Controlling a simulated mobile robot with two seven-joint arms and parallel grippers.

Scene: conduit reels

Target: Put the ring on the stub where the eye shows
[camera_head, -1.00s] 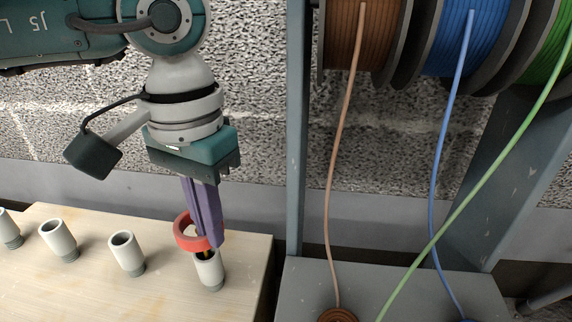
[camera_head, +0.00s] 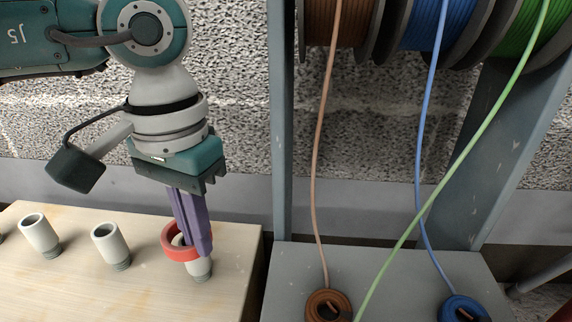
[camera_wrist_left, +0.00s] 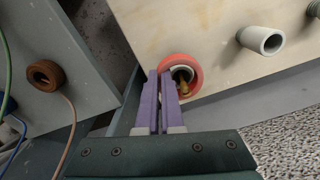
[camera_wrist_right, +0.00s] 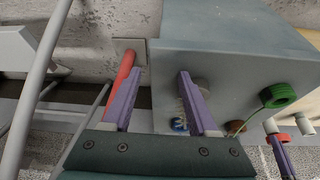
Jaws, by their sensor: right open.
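My left gripper (camera_head: 205,252) is shut on the wall of the red ring (camera_head: 168,247). The ring is at the top of the rightmost white stub (camera_head: 200,270) and hides its rim in the head view. In the left wrist view the stub's mouth shows within the ring (camera_wrist_left: 196,68), with a brass-coloured piece (camera_wrist_left: 178,88) inside it. The ring looks to be around the stub's top; how far down it sits is unclear. My right gripper (camera_wrist_right: 157,95) is open and empty, seen only in its own wrist view, apart from the stubs.
Other white stubs (camera_head: 110,246) (camera_head: 40,234) stand left on the wooden bench (camera_head: 60,290). The grey reel stand (camera_head: 283,150) is to the right, with brown, blue and green cables and brown (camera_head: 328,305) and blue (camera_head: 463,308) coils. A green coil (camera_wrist_right: 278,95) shows in the right wrist view.

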